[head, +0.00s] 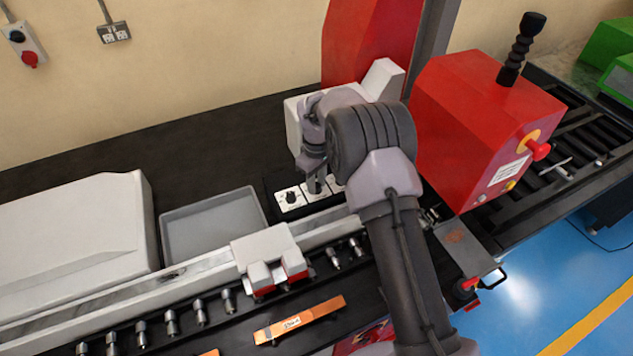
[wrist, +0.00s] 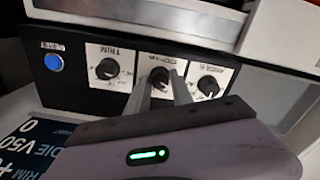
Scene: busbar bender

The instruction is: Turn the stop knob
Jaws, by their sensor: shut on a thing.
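The stop knob (wrist: 159,77) is black and round, on the middle white plate of a dark panel, with upside-down lettering partly hidden by my fingers. My gripper (wrist: 161,86) has its two grey fingers on either side of this knob and is shut on it.
The trim knob (wrist: 106,69) and angle knob (wrist: 208,85) sit close on either side, with a blue button (wrist: 54,63) beyond the trim knob. A grey tray (head: 212,226), a rail clamp (head: 265,252) and a red machine housing (head: 470,125) stand nearby.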

